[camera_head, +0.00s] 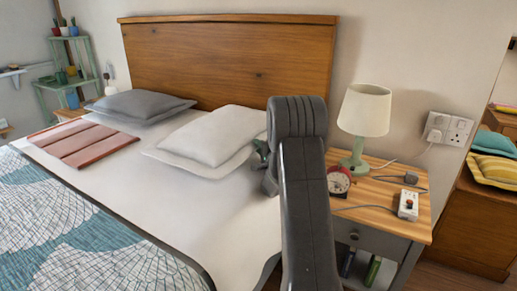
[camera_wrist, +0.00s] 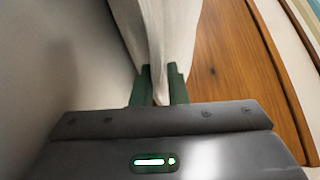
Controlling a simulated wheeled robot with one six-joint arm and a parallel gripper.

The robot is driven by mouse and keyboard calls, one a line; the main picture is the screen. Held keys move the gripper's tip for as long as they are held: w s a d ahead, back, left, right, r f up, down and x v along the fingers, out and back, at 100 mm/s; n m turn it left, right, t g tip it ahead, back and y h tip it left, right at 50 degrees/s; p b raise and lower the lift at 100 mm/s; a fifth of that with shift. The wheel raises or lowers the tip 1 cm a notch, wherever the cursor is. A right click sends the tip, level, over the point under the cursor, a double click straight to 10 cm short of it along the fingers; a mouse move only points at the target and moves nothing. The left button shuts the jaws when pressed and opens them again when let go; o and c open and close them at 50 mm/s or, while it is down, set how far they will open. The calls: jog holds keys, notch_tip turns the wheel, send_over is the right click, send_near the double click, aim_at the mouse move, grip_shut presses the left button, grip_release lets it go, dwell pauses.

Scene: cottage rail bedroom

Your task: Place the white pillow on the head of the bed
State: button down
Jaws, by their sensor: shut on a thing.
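The white pillow (camera_head: 215,134) lies at the head of the bed (camera_head: 200,205), close to the wooden headboard (camera_head: 230,60) and to the right of a grey pillow. A flat white edge shows beneath its plump upper part; I cannot tell if this is its border or a second pillow. My gripper (camera_head: 262,150) is at the pillow's right edge, partly hidden behind my dark arm. In the wrist view my gripper (camera_wrist: 159,88) has its green fingers shut on an edge of the white pillow (camera_wrist: 165,35).
The grey pillow (camera_head: 140,104) and a folded reddish cloth (camera_head: 83,145) lie to the left. A patterned teal blanket (camera_head: 70,225) covers the bed's near part. A nightstand (camera_head: 385,225) on the right holds a lamp (camera_head: 364,115), a clock (camera_head: 339,180) and a corded socket block (camera_head: 408,205).

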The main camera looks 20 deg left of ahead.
jog(key=shift+r, duration=0.15)
jog(key=shift+f+b, duration=0.3)
jog(key=shift+f, duration=0.35)
jog(key=c, duration=1.4)
grip_release()
jog(key=shift+f, duration=0.2)
jog(key=shift+c, duration=0.2)
jog(key=shift+s, duration=0.1)
jog(key=shift+r, duration=0.15)
jog(key=v, duration=0.4)
jog(key=p+v, duration=0.1)
jog(key=v, duration=0.3)
jog(key=r+p+v, duration=0.1)
jog(key=v, duration=0.3)
jog(key=shift+r, duration=0.1)
